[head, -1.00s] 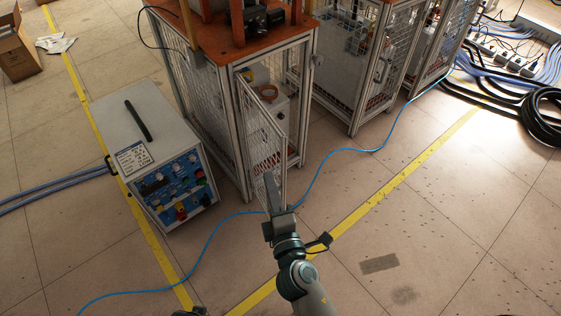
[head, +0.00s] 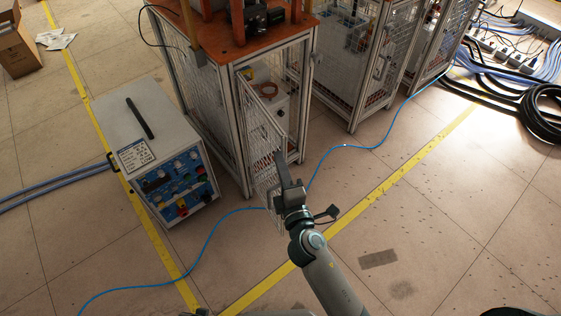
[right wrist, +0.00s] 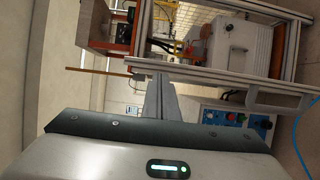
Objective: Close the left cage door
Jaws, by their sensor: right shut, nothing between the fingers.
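The left cage has an orange-brown top (head: 215,40) and a pale metal frame. Its mesh door (head: 258,135) stands open, hinged at the left front post and swung out toward me. The cage opening shows a white unit with a copper-coloured ring (head: 269,90) inside. My right gripper (head: 281,152) is shut and empty, its fingers overlapping the door's free edge. I cannot tell whether they touch it. In the right wrist view the fingers (right wrist: 160,98) show close to a pale frame bar (right wrist: 220,77). My left gripper is not in view.
A grey control box (head: 150,150) with knobs stands left of the cage. A blue cable (head: 215,240) runs across the floor below the door. More mesh cages (head: 352,70) stand at the right. The floor at front right is mostly clear.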

